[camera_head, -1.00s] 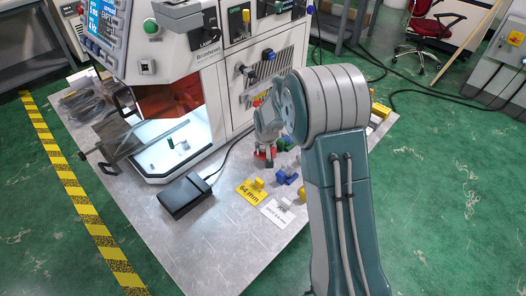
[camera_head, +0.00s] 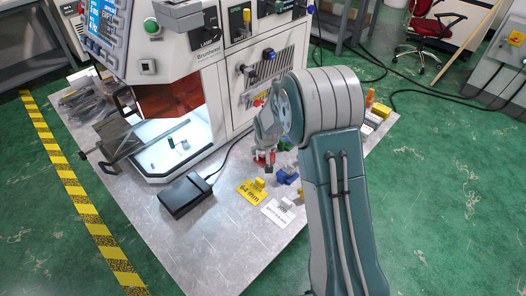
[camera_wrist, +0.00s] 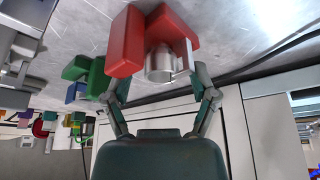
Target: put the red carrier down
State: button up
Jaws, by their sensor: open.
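The red carrier (camera_wrist: 125,44) is a red block with two raised parts and a metal cylinder (camera_wrist: 160,62) at its side. It rests on the grey table top in the wrist view, and a bit of its red shows in the head view (camera_head: 262,158). My gripper (camera_wrist: 162,88) is open, with one finger on each side of the carrier's near end and the cylinder. Whether the fingers touch it I cannot tell. In the head view my gripper (camera_head: 265,150) is low at the table, partly hiding the carrier.
A machine (camera_head: 215,70) with a lit, open chamber stands behind the carrier. A black box (camera_head: 185,194) is to the left.

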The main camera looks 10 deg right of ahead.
jog(key=s+r, duration=0.9)
jog(key=r, duration=0.3)
jog(key=s+r, duration=0.9)
jog(key=r, duration=0.2)
jog(key=s+r+t, duration=0.1)
jog(key=s+r, duration=0.2)
jog(key=s, duration=1.4)
jog(key=shift+d+n, duration=0.2)
jog(key=shift+n, duration=0.1)
jog(key=shift+r, duration=0.1)
